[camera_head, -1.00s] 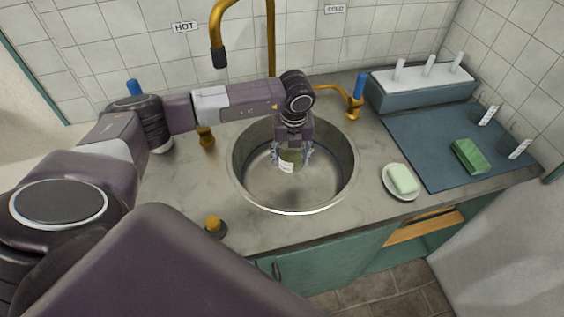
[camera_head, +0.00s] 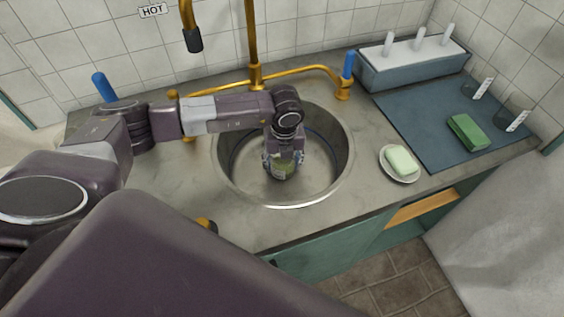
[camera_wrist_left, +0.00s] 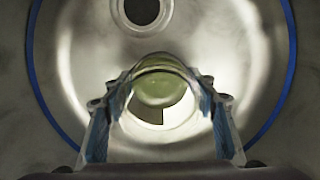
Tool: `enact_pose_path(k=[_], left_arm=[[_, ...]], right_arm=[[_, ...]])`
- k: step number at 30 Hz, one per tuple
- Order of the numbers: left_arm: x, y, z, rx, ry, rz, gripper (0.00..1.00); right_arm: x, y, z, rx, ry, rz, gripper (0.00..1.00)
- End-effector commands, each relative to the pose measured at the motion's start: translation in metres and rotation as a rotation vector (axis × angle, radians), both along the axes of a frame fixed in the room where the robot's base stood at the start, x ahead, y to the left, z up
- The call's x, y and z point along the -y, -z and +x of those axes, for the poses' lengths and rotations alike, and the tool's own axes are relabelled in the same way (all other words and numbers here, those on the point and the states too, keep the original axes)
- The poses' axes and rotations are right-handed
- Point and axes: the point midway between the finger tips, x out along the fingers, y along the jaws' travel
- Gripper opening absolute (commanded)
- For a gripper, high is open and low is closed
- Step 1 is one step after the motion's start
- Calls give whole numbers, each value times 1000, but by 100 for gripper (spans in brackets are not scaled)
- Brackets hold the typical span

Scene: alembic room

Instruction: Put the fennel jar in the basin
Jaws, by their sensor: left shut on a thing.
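The fennel jar is a small greenish glass jar (camera_head: 284,171) with a pale label, held low inside the round steel basin (camera_head: 327,190). My left gripper (camera_head: 283,162) reaches down into the basin and is shut on the jar. In the left wrist view the jar (camera_wrist_left: 162,88) sits between the two fingers of the gripper (camera_wrist_left: 160,115), with the basin floor (camera_wrist_left: 215,50) beyond it. Whether the jar's base touches the floor cannot be told. My right gripper is not in view.
A gold tap (camera_head: 255,76) stands behind the basin. A white soap dish with pale green soap (camera_head: 401,161) lies to its right. Further right are a blue mat (camera_head: 425,125), a green sponge (camera_head: 468,131), glass jars (camera_head: 512,121) and a blue-grey rack (camera_head: 415,68).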

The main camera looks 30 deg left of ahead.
Motion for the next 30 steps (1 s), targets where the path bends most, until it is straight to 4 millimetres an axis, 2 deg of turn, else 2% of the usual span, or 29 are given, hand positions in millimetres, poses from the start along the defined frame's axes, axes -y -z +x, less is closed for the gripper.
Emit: enact_pose_path(k=[2, 3, 7, 15, 20, 23, 30], left_arm=[[0, 4, 0, 0, -1, 0, 20], [0, 3, 0, -1, -1, 1, 57], [-1, 2, 0, -1, -1, 1, 70], [-1, 1, 0, 0, 0, 0, 70], [0, -8, 1, 3, 0, 0, 70], [2, -24, -1, 3, 0, -1, 70], [6, -77, -6, 5, 1, 0, 70]], right_arm=[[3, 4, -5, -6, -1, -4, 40], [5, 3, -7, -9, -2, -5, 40], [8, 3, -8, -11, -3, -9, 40], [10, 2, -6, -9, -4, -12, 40], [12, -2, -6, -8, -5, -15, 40], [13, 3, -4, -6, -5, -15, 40], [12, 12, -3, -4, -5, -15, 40]])
